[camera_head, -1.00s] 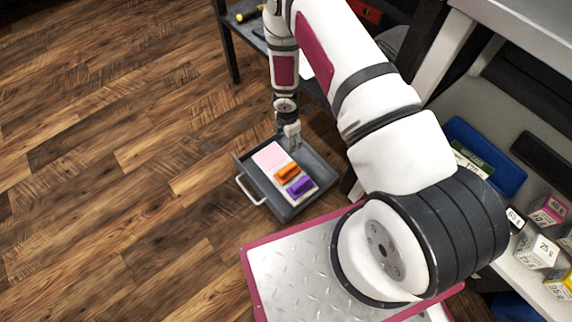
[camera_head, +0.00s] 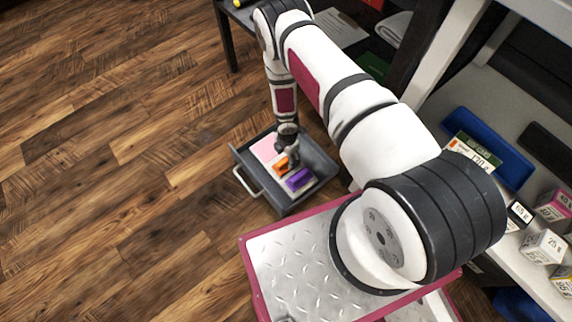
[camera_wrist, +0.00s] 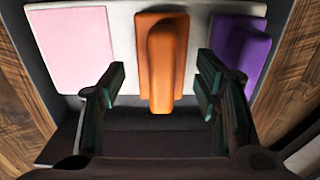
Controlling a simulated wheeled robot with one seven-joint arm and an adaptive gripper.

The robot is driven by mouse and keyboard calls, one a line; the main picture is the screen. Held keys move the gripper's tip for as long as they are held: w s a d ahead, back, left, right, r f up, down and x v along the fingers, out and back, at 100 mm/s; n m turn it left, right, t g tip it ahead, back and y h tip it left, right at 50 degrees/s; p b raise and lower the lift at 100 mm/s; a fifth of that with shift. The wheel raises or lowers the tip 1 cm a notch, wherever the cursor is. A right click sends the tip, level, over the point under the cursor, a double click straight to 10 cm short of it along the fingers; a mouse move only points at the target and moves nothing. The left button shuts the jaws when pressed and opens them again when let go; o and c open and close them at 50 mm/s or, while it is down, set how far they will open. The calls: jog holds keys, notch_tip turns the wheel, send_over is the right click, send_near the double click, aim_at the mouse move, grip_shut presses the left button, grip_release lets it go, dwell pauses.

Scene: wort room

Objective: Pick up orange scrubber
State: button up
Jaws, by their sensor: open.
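The orange scrubber (camera_wrist: 162,62) lies on a white tray in an open grey drawer, between a pink pad (camera_wrist: 72,48) and a purple scrubber (camera_wrist: 238,52). It also shows in the head view (camera_head: 281,166), partly hidden by my gripper (camera_head: 291,164). In the wrist view my gripper (camera_wrist: 160,92) is open, with one finger on each side of the orange scrubber's near end. The fingers look apart from it. The right finger is close to the purple scrubber. I cannot tell how far the fingertips are above the tray.
The grey drawer (camera_head: 322,160) has raised walls and a light handle (camera_head: 246,182) on its left. A shelf with several small boxes (camera_head: 543,247) and a blue bin (camera_head: 490,150) stands at right. The wooden floor at left is clear.

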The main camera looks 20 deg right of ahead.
aim_at(287, 163)
notch_tip(287, 163, down, 5)
jog(key=b, duration=0.3)
jog(key=shift+s+f, duration=0.1)
jog(key=shift+s, duration=0.05)
jog(key=c, duration=1)
